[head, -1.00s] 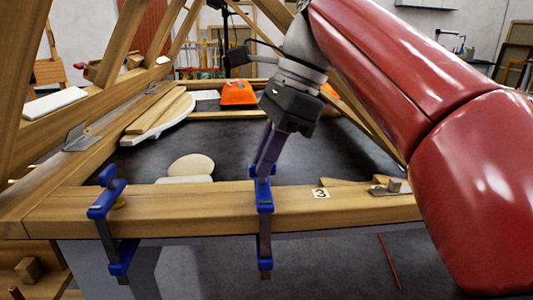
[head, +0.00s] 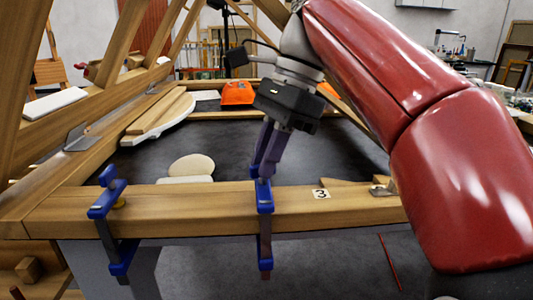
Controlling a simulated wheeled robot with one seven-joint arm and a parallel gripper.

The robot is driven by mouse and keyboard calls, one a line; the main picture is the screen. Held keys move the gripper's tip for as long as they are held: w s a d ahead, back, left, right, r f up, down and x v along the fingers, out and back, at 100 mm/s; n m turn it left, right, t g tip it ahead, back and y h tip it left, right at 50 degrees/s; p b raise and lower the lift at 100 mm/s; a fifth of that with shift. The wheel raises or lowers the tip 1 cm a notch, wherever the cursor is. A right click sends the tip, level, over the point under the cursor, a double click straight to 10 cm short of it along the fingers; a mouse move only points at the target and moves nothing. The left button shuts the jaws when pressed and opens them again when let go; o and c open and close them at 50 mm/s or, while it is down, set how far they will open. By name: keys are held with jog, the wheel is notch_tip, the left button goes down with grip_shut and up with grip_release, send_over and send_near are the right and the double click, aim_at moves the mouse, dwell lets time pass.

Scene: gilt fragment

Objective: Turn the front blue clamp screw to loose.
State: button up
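Two blue clamps grip the wooden front beam (head: 160,207). My gripper (head: 264,172) points down right at the top of the middle clamp. Its fingers stand close together there and overlap the clamp's upper end. The screw is hidden or too small to make out. I cannot tell whether the fingers are closed on it.
A pale round piece (head: 191,165) lies behind the beam. Sloping timbers (head: 120,50) rise at the left. An orange object (head: 238,93) stands farther back. The dark panel's middle is mostly clear.

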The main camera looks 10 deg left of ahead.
jog(key=shift+o, duration=1.4)
